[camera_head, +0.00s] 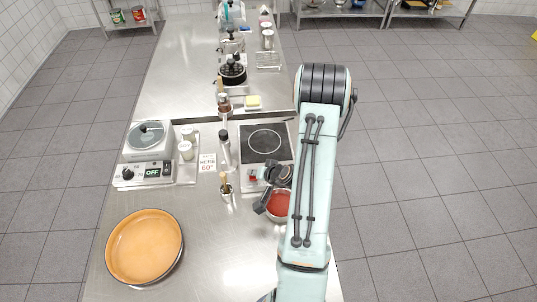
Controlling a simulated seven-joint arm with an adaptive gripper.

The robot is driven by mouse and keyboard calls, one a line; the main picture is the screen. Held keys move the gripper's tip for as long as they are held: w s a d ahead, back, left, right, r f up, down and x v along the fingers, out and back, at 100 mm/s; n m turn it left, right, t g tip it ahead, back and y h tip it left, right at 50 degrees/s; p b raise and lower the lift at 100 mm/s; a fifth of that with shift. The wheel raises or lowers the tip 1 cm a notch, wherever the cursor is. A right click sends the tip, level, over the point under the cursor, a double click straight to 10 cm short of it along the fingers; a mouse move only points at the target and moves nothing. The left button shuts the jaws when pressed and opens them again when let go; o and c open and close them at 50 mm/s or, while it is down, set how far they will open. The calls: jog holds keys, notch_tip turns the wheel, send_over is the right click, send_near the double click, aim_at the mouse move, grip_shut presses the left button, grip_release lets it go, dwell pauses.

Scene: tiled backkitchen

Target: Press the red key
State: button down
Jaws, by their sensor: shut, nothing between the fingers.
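A small red key (253,179) shows on the pale front panel of the cooking plate (281,135), below its black square top. My gripper (268,176) is dark and shut, with nothing visible in it. It is just right of the red key and close to it in the picture, partly behind my pale blue arm. I cannot tell whether it touches the key or hovers above the panel.
A bowl of red contents (280,203) sits below the plate, partly hidden by my arm. A pepper mill (225,149), a small pot with a wooden tool (227,190), a sign (207,163) and an OFF-display device (146,172) stand left. A wide orange-brown pan (145,246) lies front left.

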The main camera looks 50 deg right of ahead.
dwell(0.3)
jog(key=shift+r, duration=0.75)
jog(key=shift+r, duration=3)
